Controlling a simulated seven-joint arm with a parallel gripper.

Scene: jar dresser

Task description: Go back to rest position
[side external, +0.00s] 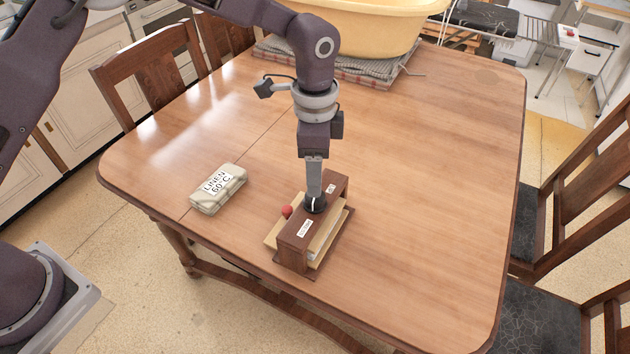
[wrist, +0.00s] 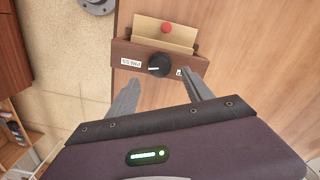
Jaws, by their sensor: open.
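My gripper (wrist: 162,92) is open, with its two fingers spread apart in the wrist view. In the side external view my gripper (side external: 315,190) points down over a brown wooden box (side external: 292,252). The box has a black round knob (wrist: 159,64) on its face or top, which lies just beyond and between the fingertips in the wrist view. Whether a finger touches the knob I cannot tell. White labels and a tan board with a red ball (wrist: 167,27) belong to the box. The red ball also shows in the side external view (side external: 287,211).
The box stands on a wooden table (side external: 430,190). A cream bundle labelled "LINEN 60°C" (side external: 217,188) lies to its left. A yellow tub (side external: 355,28) sits on folded cloth (side external: 350,68) at the back. Chairs stand at the back left and right. The table's right half is clear.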

